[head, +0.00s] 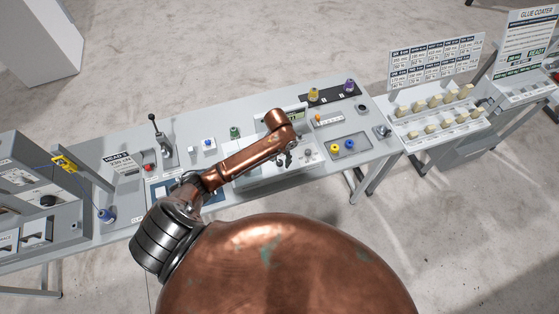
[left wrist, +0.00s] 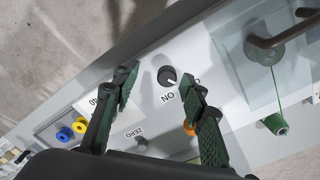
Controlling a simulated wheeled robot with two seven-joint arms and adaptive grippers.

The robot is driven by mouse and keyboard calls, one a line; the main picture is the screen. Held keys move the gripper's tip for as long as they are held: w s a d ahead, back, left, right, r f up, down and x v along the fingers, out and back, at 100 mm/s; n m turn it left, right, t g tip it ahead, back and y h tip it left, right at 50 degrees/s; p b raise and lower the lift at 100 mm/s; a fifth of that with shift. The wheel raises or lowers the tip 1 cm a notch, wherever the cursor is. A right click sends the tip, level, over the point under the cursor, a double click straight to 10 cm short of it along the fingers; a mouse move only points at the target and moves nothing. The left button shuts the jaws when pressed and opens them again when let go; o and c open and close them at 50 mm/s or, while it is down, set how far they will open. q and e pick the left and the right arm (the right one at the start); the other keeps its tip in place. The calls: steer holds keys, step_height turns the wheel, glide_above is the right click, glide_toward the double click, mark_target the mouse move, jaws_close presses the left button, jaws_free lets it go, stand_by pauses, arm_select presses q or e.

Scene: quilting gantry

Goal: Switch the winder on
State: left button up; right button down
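A dark round knob (left wrist: 167,75) with a white pointer sits on a pale panel in the left wrist view. A label beside it reads ON, upside down in this view. My left gripper (left wrist: 155,82) is open, its two green-padded fingers apart, with the knob showing between and just beyond the tips. I cannot tell whether a finger touches it. In the head view my left gripper (head: 284,158) hangs over the pale machine on the bench, hiding part of it. The winder's knob cannot be made out there. My right gripper is not in view.
An orange button (left wrist: 190,128) is close to the right finger. A tray (head: 365,154) holds yellow and blue spools. A lever (head: 156,130) stands upright farther left on the bench.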

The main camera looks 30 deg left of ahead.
mark_target(280, 162)
arm_select(q)
steer(key=shift+w+a+r+n, duration=0.15)
steer(key=shift+w+a+r, duration=0.25)
steer(key=shift+w, duration=0.15)
steer(key=shift+w+a+r+n, duration=0.15)
steer(key=shift+w+a+r, duration=0.2)
steer(key=shift+w, duration=0.2)
steer(key=shift+f+p, duration=0.65)
steer(key=shift+f, duration=3.15)
steer(key=shift+c, duration=0.5)
steer(key=c, duration=0.9)
steer(key=shift+a, duration=0.15)
jaws_close()
